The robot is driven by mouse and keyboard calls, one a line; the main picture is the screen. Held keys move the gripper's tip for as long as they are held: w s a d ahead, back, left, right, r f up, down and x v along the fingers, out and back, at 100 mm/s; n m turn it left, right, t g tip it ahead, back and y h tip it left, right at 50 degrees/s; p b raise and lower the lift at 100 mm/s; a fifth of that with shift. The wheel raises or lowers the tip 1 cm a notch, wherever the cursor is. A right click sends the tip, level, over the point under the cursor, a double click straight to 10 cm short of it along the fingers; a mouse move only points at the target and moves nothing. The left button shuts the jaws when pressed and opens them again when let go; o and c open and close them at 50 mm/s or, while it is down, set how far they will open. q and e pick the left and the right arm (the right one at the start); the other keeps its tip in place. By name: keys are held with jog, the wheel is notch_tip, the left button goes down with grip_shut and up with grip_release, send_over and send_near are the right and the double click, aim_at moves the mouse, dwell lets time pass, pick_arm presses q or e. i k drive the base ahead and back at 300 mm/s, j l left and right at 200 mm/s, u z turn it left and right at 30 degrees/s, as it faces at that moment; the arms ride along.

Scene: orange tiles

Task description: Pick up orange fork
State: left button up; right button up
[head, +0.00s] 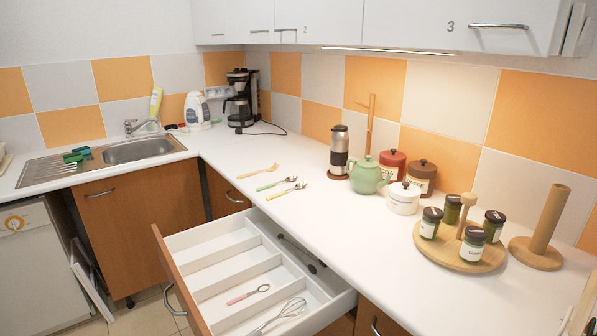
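The orange fork (258,171) lies flat on the white countertop, near the inner corner and behind the open drawer. A green-handled utensil (277,183) and a yellow-handled utensil (286,191) lie beside it, closer to the camera and apart from it. Neither of my grippers is in view. Nothing covers the fork.
An open drawer (164,246) with white compartments juts out below the counter, holding a pink-handled utensil (248,295), a whisk (279,316) and dark utensils. A green teapot (368,176) and canisters stand to the right. The counter around the fork is mostly clear.

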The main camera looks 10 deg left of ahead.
aim_at(258, 172)
jog(key=j+z, duration=0.3)
jog(key=z, duration=0.2)
jog(key=k+j+z, duration=0.15)
jog(key=j+z, duration=0.15)
jog(key=z, duration=0.2)
jog(key=k+j+z, duration=0.1)
jog(key=j+z, duration=0.15)
jog(key=z, duration=0.25)
jog(key=j+z, duration=0.2)
jog(key=z, duration=0.3)
jog(key=k+j+z, duration=0.15)
jog(key=z, duration=0.35)
jog(key=k+j+z, duration=0.15)
jog(key=z, duration=0.35)
jog(key=k+z, duration=0.15)
jog(key=z, duration=0.35)
jog(key=k+j+z, duration=0.25)
jog(key=k+z, duration=0.15)
jog(key=k, duration=0.15)
jog(key=k+j+z, duration=0.1)
jog(key=k+z, duration=0.3)
jog(key=k, duration=0.15)
jog(key=k+u, duration=0.35)
jog(key=k+j+u, duration=0.2)
jog(key=k+u, duration=0.15)
jog(key=k, duration=0.2)
jog(key=k+j+u, duration=0.65)
jog(key=k, duration=0.15)
